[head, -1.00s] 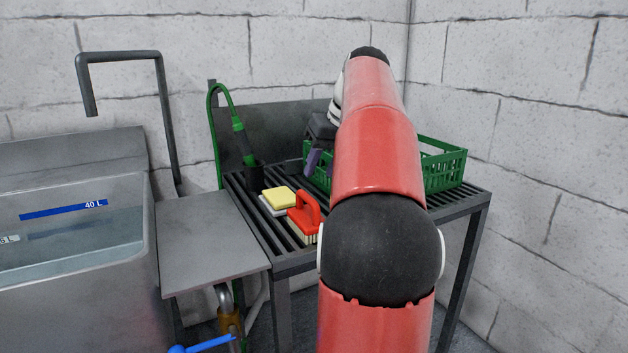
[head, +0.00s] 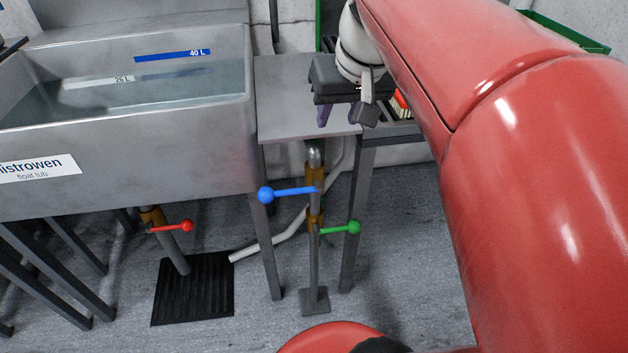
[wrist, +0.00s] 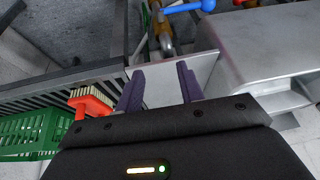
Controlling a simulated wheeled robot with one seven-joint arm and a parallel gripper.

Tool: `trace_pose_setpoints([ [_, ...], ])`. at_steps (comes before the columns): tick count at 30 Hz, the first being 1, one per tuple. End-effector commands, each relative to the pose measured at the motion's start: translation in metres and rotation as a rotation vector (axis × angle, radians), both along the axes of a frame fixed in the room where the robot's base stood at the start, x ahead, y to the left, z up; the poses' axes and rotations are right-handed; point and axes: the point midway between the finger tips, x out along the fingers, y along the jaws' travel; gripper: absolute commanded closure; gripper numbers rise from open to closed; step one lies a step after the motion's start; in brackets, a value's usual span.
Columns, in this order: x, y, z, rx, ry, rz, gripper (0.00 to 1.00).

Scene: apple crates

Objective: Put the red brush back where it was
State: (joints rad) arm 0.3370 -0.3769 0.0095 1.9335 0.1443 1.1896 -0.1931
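The red brush (wrist: 92,104) shows in the wrist view on the slatted rack (wrist: 50,90), left of my gripper fingers. In the head view only a small red and pale part of the brush (head: 400,103) shows; my gripper hides the rest. My gripper (wrist: 160,70) is open, its two purple fingers apart with nothing between them. In the head view my gripper (head: 339,115) hangs over the right part of the flat grey shelf (head: 285,95), apart from the brush.
A tub (head: 120,120) with water stands left of the shelf. Pipes with a blue lever (head: 290,191), a green lever (head: 340,228) and a red lever (head: 172,227) are below. A green crate (wrist: 30,128) is beside the brush. A black floor grate (head: 193,290) lies under the tub.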

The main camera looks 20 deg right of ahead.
Motion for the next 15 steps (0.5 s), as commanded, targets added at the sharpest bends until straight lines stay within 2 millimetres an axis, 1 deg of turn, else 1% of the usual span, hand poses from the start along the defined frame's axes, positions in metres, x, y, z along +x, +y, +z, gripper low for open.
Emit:
trace_pose_setpoints([
  [1, -0.02, 0.023, -0.02, -0.016, -0.01, 0.034, 0.62],
  [2, -0.03, 0.032, -0.032, -0.024, -0.017, 0.045, 0.62],
  [3, -0.042, 0.043, -0.047, -0.034, -0.025, 0.062, 0.62],
  [7, -0.076, 0.066, -0.09, -0.058, -0.053, 0.111, 0.62],
  [10, -0.09, 0.074, -0.112, -0.066, -0.068, 0.135, 0.62],
  [12, -0.095, 0.076, -0.119, -0.07, -0.074, 0.144, 0.62],
  [15, -0.098, 0.077, -0.124, -0.071, -0.075, 0.146, 0.62],
])
